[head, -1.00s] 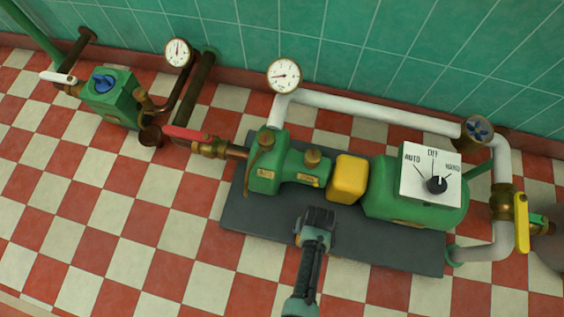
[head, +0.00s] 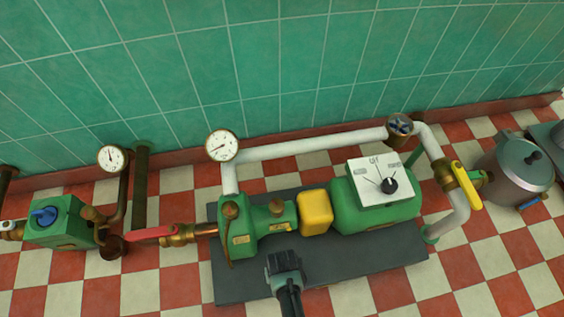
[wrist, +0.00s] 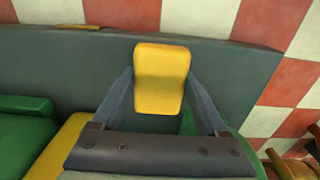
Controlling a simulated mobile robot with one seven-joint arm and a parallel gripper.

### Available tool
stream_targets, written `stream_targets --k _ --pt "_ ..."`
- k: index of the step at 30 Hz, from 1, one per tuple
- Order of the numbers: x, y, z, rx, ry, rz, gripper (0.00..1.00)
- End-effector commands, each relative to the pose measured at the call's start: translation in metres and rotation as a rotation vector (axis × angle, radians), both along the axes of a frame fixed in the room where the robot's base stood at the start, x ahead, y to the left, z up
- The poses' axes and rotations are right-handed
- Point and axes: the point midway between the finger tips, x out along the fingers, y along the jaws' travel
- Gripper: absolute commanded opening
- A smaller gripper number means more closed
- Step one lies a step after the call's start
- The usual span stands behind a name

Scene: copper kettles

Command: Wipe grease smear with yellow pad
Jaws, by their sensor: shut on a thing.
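My gripper (head: 284,262) points down over the dark grey plinth (head: 345,272), in front of the green pump (head: 237,226). In the wrist view its two fingers (wrist: 161,88) are shut on a yellow pad (wrist: 162,70), gripped by its sides. The pad is over the plinth; I cannot tell whether it touches it. The pad is hidden behind my gripper in the head view. A thin yellow-brown streak (wrist: 80,26) shows along the plinth's edge in the wrist view; I cannot tell whether it is grease. No clear smear shows in the head view.
A yellow block (head: 315,213) sits between the pump and the green motor (head: 352,213), which carries a white dial box (head: 380,182). A white pipe (head: 310,147) runs behind. A yellow-handled valve (head: 466,184) and a metal pot (head: 514,170) stand right. The front checkered floor is clear.

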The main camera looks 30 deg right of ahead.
Motion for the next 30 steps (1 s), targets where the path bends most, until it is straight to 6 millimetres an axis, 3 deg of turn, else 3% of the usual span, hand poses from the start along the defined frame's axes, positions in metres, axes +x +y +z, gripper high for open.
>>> stream_targets --k 1,10,25,30 --pt "0.000 0.000 0.010 0.000 0.000 0.000 0.24" --pt "0.002 0.001 0.036 0.000 -0.001 0.001 0.24" --pt "0.003 0.001 0.042 0.000 -0.001 0.002 0.24" --pt "0.006 0.003 0.065 -0.001 -0.002 0.010 0.24"
